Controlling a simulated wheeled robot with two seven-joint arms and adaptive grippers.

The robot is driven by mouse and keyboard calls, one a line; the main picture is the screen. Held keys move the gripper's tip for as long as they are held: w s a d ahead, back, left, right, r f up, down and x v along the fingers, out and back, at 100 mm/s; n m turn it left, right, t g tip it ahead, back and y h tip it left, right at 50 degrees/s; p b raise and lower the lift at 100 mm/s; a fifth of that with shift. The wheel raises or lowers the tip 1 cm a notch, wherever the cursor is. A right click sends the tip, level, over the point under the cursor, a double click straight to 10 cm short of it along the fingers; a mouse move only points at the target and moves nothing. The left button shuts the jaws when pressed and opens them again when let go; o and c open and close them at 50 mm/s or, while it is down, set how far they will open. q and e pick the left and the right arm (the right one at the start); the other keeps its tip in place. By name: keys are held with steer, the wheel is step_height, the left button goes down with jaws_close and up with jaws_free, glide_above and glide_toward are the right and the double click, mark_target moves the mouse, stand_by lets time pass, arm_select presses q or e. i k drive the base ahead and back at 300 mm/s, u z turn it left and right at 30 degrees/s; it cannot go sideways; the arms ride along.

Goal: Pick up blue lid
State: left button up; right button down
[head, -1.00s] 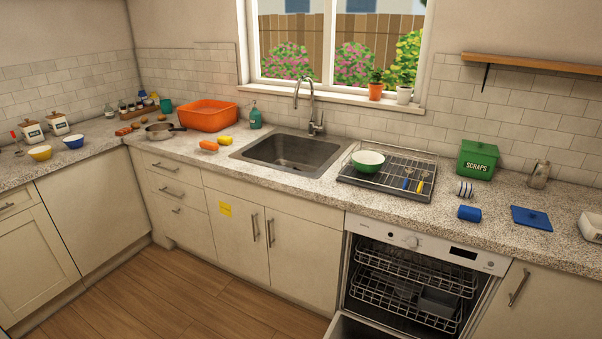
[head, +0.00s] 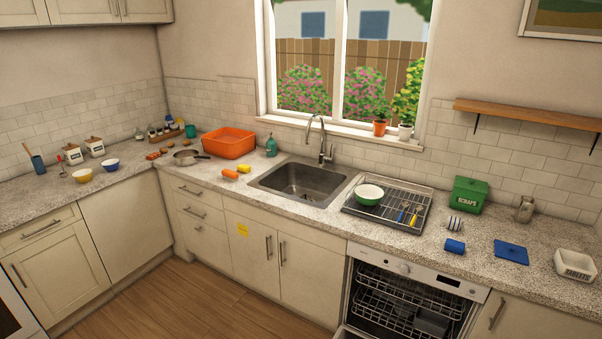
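The blue lid (head: 511,251) is a flat, roughly square piece lying on the speckled counter at the right, in the head view. It has a small raised part near its middle. Nothing covers it. A blue cylinder (head: 455,246), perhaps a cup on its side, lies to its left. Neither of my grippers shows in the head view.
A white labelled container (head: 575,264) stands right of the lid. The green scraps bin (head: 467,195), a striped cup (head: 455,224) and a metal shaker (head: 525,209) stand behind. A dish rack (head: 388,211) is to the left. The dishwasher (head: 412,289) below is open.

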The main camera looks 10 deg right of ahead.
mark_target(517, 253)
steer(key=z, duration=2)
